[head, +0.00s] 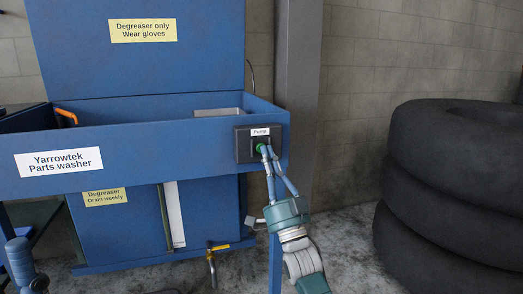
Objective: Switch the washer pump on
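The blue parts washer (150,135) stands in the middle and left of the head view. A dark switch box labelled "Pump" (244,158) is on the right end of its front panel. A green button (260,147) shows on the box, partly hidden by my fingertips. My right gripper (266,149) reaches up from below, its two blue fingers meeting at the tips, with nothing seen between them. The tips are at or just in front of the button; I cannot tell whether they touch it. My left gripper is out of view.
A stack of black tyres (455,180) stands on the right. A grey post (297,80) rises behind the washer's right end. A brass drain valve with a yellow handle (213,260) hangs below the washer. Concrete floor is open between washer and tyres.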

